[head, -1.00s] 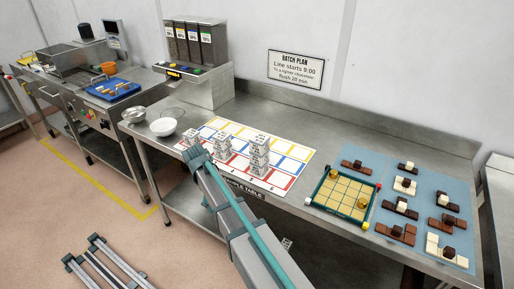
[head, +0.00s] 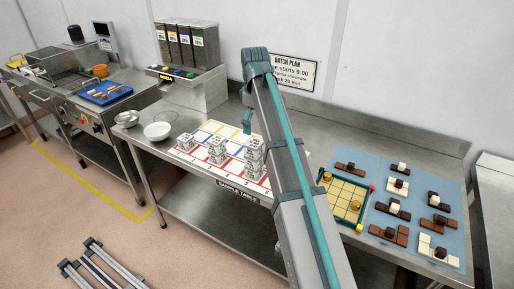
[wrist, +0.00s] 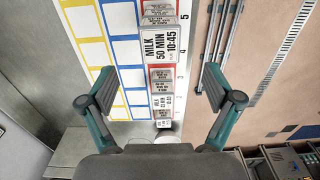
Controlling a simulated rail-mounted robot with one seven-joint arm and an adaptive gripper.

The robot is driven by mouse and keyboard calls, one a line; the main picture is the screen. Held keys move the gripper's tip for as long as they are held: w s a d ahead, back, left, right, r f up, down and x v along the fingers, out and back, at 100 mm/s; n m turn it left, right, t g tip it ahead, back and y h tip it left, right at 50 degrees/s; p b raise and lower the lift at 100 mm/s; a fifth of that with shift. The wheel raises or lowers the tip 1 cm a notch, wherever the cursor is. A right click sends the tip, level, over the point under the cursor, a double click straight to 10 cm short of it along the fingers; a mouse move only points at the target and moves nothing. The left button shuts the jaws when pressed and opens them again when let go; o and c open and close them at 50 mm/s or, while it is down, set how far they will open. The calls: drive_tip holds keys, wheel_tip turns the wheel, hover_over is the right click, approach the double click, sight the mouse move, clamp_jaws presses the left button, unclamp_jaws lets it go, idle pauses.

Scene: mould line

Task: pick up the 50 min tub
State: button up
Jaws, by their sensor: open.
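A white tub (wrist: 160,44) labelled "MILK 50 MIN 10:45" shows in the wrist view, ahead of and between my fingers. It looks nearest to the camera, and other labelled tubs show beyond it. In the head view the tubs stand in several stacks on the sample mat. The tallest stack (head: 253,158) is at the right, partly beside my arm; its labels are too small to read there. My gripper (wrist: 160,72) is open and empty, with its fingers apart on either side of the tub's line.
Shorter stacks (head: 216,150) stand left of the tallest one on the gridded mat (head: 208,128). White bowl (head: 157,131) and metal bowl (head: 127,118) are at the left. The green-framed board (head: 343,198) and blue mat (head: 412,222) with chocolates lie at the right.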

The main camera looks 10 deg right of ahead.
sight(254, 143)
drive_tip(key=shift+w+a+f+p, duration=0.1)
drive_tip(key=shift+f+p, duration=0.75)
drive_tip(key=shift+f, duration=1.6)
drive_tip(key=shift+w+a+f+p, duration=0.1)
drive_tip(key=shift+f+p, duration=0.7)
drive_tip(key=shift+f, duration=1.65)
drive_tip(key=c, duration=1.3)
drive_tip(key=shift+r, duration=0.1)
